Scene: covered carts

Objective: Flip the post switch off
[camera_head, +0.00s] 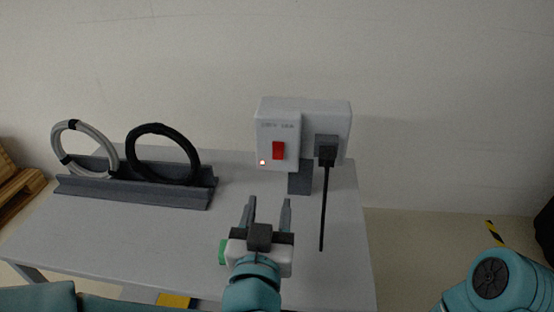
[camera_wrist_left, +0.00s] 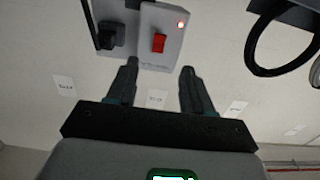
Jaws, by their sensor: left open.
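The post switch is a red rocker (camera_head: 278,150) on a white box (camera_head: 268,112) that stands on a short grey post (camera_head: 300,182) at the table's back right. A small red light (camera_head: 262,162) glows at its lower left. My left gripper (camera_head: 268,205) is open and empty, in front of and below the box, apart from it. The left wrist view shows the red rocker (camera_wrist_left: 158,43) upside down, beyond and between the two open fingers (camera_wrist_left: 160,88). My right gripper is out of view; only part of that arm shows at lower right.
A black plug (camera_head: 326,148) with a hanging cord (camera_head: 323,215) sits in the box, right of the switch. A grey rack (camera_head: 135,190) on the left holds a white coil (camera_head: 82,125) and a black coil (camera_head: 160,130). The table's (camera_head: 130,240) middle is clear.

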